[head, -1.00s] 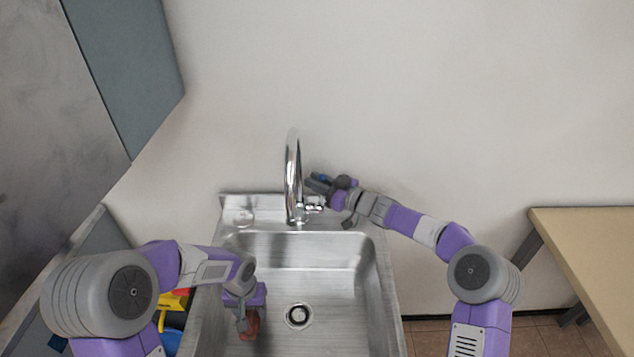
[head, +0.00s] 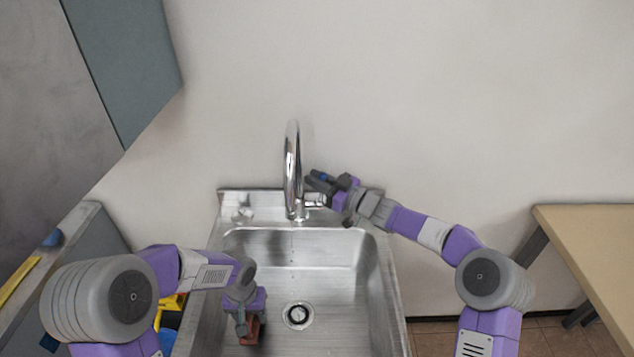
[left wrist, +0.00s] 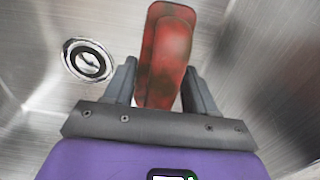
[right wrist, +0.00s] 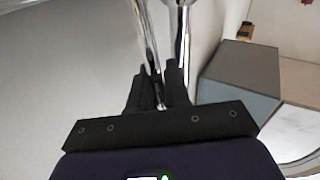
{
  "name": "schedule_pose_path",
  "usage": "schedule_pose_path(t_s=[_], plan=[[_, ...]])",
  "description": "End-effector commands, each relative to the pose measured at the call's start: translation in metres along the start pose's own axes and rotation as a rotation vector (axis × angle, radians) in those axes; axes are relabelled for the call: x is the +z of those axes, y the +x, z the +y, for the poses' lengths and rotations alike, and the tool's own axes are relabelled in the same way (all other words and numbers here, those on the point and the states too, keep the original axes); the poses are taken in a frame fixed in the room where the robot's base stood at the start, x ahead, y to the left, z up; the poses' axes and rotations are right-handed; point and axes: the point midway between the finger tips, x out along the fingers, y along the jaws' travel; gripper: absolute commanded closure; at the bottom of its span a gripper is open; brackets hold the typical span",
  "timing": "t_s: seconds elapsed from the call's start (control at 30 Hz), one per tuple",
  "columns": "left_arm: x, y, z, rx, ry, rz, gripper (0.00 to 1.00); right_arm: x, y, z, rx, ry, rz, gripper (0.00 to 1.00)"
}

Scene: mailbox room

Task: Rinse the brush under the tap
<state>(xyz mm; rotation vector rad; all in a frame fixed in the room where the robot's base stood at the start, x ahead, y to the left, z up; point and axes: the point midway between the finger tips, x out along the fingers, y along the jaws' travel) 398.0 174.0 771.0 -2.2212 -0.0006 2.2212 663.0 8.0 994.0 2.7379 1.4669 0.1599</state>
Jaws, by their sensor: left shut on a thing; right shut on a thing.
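The brush (head: 249,339) is a reddish-brown block, stained dark in places in the left wrist view (left wrist: 168,52). My left gripper (head: 243,327) is shut on it and holds it inside the metal sink (head: 375,285), left of the drain. The chrome tap (head: 292,165) stands at the sink's back edge, behind and to the right of the brush. My right gripper (head: 314,186) is beside the tap, shut on its thin chrome lever (right wrist: 156,70). The fingers hide part of the lever. I see no water stream from the spout.
The round drain (head: 298,315) lies in the sink floor. Yellow and blue items (head: 169,325) sit left of the sink, partly behind my left arm. A grey cabinet (head: 130,70) hangs at the upper left. A wooden table (head: 590,245) stands at the right.

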Motion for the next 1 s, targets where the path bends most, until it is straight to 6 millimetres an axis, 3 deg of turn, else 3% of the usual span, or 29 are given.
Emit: schedule_pose_path(t_s=[0.17, 0.2, 0.57, 0.67, 1.0], plan=[[0.000, -0.001, 0.000, 0.000, 0.000, 0.001, 0.78, 0.001, 0.000, 0.000, 0.000, 0.002, -0.004, 1.00], [0.000, -0.001, 0.000, 0.000, 0.000, 0.001, 0.78, 0.001, 0.000, 0.000, 0.000, 0.002, -0.004, 0.77], [0.000, -0.002, 0.000, 0.000, 0.000, 0.001, 0.78, 0.000, -0.005, 0.001, 0.000, 0.002, -0.004, 0.77], [0.000, -0.005, 0.000, 0.000, 0.000, 0.001, 0.78, 0.000, -0.017, 0.001, 0.001, 0.001, -0.005, 0.77], [0.000, -0.021, 0.000, 0.000, 0.000, 0.001, 0.78, -0.001, -0.087, 0.001, 0.003, 0.003, -0.006, 0.77]])
